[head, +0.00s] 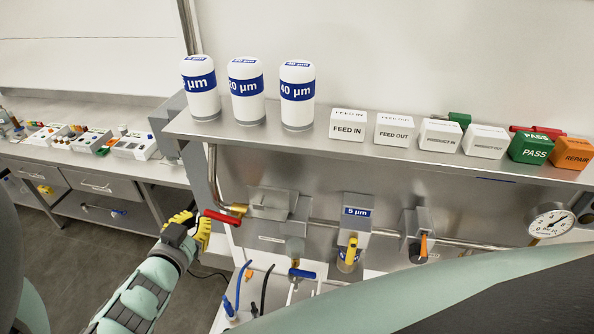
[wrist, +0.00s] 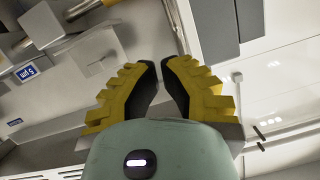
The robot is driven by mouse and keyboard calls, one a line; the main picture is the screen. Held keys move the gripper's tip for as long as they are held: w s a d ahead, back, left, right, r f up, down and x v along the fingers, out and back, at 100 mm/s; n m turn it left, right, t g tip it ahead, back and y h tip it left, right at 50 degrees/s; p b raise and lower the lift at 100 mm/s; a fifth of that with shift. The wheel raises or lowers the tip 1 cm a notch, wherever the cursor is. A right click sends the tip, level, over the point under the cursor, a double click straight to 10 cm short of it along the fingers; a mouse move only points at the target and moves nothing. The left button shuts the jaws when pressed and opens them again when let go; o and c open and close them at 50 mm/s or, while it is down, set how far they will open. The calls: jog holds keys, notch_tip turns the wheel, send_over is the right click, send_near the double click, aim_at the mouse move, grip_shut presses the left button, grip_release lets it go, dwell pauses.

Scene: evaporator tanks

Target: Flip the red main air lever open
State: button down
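The red main air lever (head: 222,218) sticks out to the left from a brass valve (head: 238,208) on the pipe below the steel shelf, in the head view. My gripper (head: 198,217) is just left of the lever's free end, its yellow fingers pointing up toward it. In the wrist view the two fingers (wrist: 159,65) stand apart with a narrow gap and nothing between them, so it is open. The lever cannot be made out in the wrist view. I cannot tell whether a finger touches the lever.
The steel shelf (head: 300,150) above holds white filter canisters (head: 247,102) and labelled blocks (head: 348,126). Right of the lever are a 5 µm filter unit (head: 356,228), an orange-handled valve (head: 423,246) and a gauge (head: 551,224). Blue-handled valves (head: 301,274) sit below. Floor at left is open.

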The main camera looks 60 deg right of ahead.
jog(key=d, duration=0.1)
jog(key=b, duration=0.3)
send_over(214, 216)
jog(key=s, duration=0.2)
notch_tip(214, 216, down, 3)
jog(key=f, duration=0.1)
jog(key=f+b, duration=0.2)
jog(key=shift+w+d, duration=0.3)
jog(key=shift+w, duration=0.1)
jog(key=shift+w+f, duration=0.1)
jog(key=shift+f, duration=0.25)
jog(key=shift+g, duration=0.3)
jog(key=shift+w+a+f+n, duration=0.1)
jog(key=shift+w+f+n, duration=0.05)
jog(key=shift+n, duration=0.15)
jog(key=shift+w+a+f+b, duration=0.15)
jog(key=shift+w+f+b, duration=0.15)
jog(key=shift+f+b, duration=0.3)
jog(key=shift+r, duration=0.3)
